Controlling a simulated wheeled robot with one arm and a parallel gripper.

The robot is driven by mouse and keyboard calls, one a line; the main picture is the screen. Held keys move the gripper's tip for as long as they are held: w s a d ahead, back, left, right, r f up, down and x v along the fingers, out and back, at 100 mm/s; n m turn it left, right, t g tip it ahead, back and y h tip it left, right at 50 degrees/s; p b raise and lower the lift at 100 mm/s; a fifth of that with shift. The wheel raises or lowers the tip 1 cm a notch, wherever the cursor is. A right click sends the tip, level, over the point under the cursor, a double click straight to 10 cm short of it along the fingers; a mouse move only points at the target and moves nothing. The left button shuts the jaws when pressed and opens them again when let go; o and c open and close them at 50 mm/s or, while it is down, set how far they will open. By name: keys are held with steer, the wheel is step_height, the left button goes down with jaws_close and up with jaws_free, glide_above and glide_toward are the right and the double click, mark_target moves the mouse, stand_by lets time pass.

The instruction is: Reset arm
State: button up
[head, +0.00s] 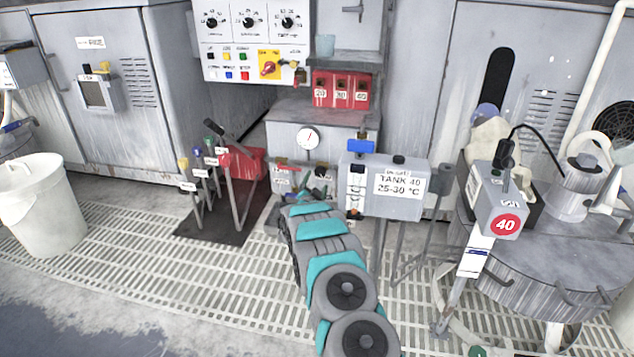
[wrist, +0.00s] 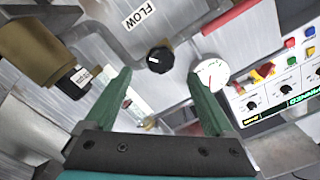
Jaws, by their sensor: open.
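My gripper (wrist: 161,72) is open in the wrist view, with two green fingers apart and nothing between them. A black knob (wrist: 160,59) with a white pointer mark shows beyond the fingertips, below a FLOW label (wrist: 143,14). Whether the fingers touch anything is not clear, but I see a gap around the knob. In the head view my teal and grey arm reaches from the bottom centre toward the machine, left of the grey TANK 40 box (head: 365,199). The gripper's fingers are hard to make out there.
Several levers (head: 238,190) rise at the left. A grey box marked 40 (head: 490,200) and a drum (head: 530,285) stand right. The grated floor (head: 150,255) at left is clear beside a white bin (head: 42,205).

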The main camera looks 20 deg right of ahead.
stand_by(0.4)
steer(key=s+a+r+n+g+y, duration=0.1)
steer(key=s+a+r+n+y, duration=0.1)
steer(key=a+r+y, duration=0.3)
steer(key=s+a+r+n+g+y, duration=0.1)
steer(key=s+a+r+n+y, duration=0.2)
steer(key=a, duration=0.4)
steer(key=s+a+r+n+g+y, duration=0.25)
steer(key=s+a+r+g, duration=0.2)
steer(key=s+a, duration=0.55)
steer(key=s+a+r+n+g, duration=0.15)
steer(key=s+n+g, duration=0.3)
steer(key=s, duration=2.35)
steer(key=s+r+n+g, duration=0.25)
steer(key=s+g, duration=0.35)
steer(key=s, duration=2.2)
step_height(320, 180, up, 12)
steer(key=p, duration=1.2)
steer(key=shift+s, duration=0.45)
